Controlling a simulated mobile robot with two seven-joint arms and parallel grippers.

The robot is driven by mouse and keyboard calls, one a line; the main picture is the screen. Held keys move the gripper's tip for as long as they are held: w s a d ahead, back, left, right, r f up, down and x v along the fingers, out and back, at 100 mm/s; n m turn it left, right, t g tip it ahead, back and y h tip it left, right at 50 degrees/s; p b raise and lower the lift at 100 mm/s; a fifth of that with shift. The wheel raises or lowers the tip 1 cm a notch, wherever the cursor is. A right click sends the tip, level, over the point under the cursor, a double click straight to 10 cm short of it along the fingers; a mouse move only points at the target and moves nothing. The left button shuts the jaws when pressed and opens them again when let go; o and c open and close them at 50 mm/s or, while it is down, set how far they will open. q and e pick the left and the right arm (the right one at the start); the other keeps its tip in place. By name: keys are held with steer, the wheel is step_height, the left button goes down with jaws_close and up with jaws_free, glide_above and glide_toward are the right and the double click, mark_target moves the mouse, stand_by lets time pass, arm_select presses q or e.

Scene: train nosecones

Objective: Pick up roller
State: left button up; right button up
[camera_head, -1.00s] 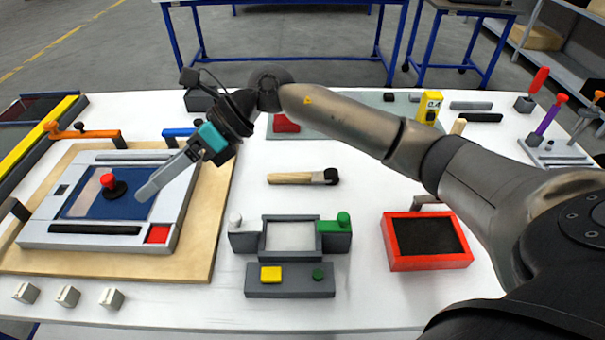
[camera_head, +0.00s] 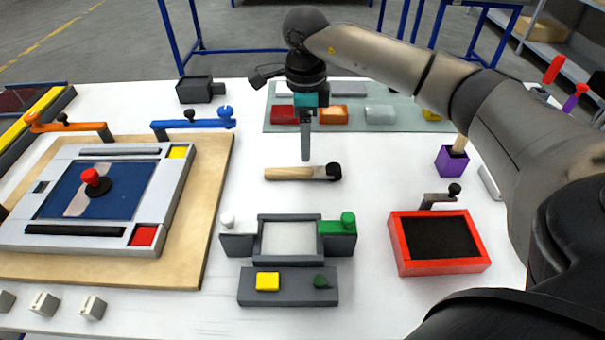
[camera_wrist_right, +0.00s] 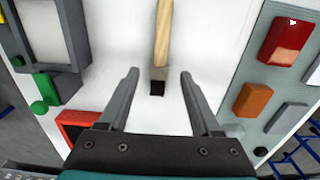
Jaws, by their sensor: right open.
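The roller (camera_head: 300,173) lies on the white table in the middle of the head view. It has a pale wooden handle pointing left and a dark head at its right end. In the right wrist view the roller (camera_wrist_right: 162,40) comes in from the top, its dark end between the finger lines. My right gripper (camera_head: 305,157) points down just beyond the roller in the head view. In the wrist view my right gripper (camera_wrist_right: 158,75) is open, with nothing gripped. Whether the fingers are level with the roller is unclear. My left gripper is out of view.
A grey fixture with a green knob (camera_head: 290,238) stands nearer than the roller. A red-framed black pad (camera_head: 482,266) is at right. A grey-green mat (camera_head: 375,96) with several blocks lies behind. A wooden board (camera_head: 212,190) with a blue-panelled device is at left.

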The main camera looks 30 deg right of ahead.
mark_target(306, 169)
step_height(306, 169, down, 8)
steer(key=shift+d+f+b, duration=0.1)
steer(key=shift+d+b, duration=0.05)
steer(key=shift+b, duration=0.45)
jaws_close()
stand_by(0.6)
